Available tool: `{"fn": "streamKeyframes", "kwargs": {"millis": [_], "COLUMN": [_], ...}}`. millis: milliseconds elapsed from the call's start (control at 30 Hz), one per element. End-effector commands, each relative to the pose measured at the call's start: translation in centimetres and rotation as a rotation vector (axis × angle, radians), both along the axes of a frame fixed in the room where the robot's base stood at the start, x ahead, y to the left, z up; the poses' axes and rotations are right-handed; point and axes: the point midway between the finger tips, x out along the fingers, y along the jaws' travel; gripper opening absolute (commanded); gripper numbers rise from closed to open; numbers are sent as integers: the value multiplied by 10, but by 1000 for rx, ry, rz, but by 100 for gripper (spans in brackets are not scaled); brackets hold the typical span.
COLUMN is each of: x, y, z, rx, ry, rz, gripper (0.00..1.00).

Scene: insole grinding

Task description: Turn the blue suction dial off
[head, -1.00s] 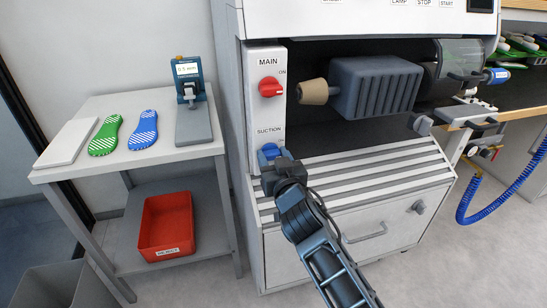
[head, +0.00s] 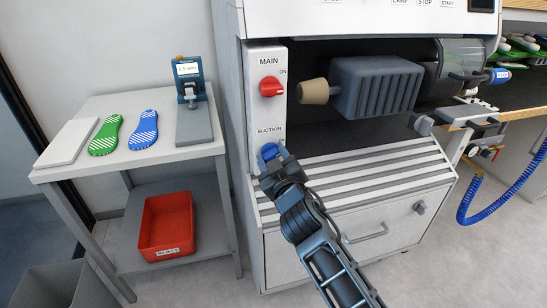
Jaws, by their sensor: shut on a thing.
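The blue suction dial (head: 270,151) is on the white front panel of the machine, just below the "SUCTION" label and below the red main dial (head: 271,87). My gripper (head: 274,160) is at the blue dial, with its fingers shut on it. The dial now looks tilted, and its lower part is hidden by my gripper. The arm reaches up to it from the lower right.
A slatted grille (head: 360,180) lies right of my gripper, over a drawer. A grinding drum (head: 314,92) sticks out above. On the left, a side table (head: 95,176) holds a green insole (head: 107,136), a blue insole (head: 143,131) and a gauge (head: 190,95).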

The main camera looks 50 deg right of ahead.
Motion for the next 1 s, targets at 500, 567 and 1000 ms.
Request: {"fn": "streamKeyframes", "kwargs": {"millis": [500, 567, 1000], "x": [1, 1, 2], "y": [3, 3, 4], "z": [-1, -1, -3], "rx": [-407, -455, -759], "ry": [277, 309, 513], "rz": [3, 3, 3], "gripper": [21, 21, 21]}}
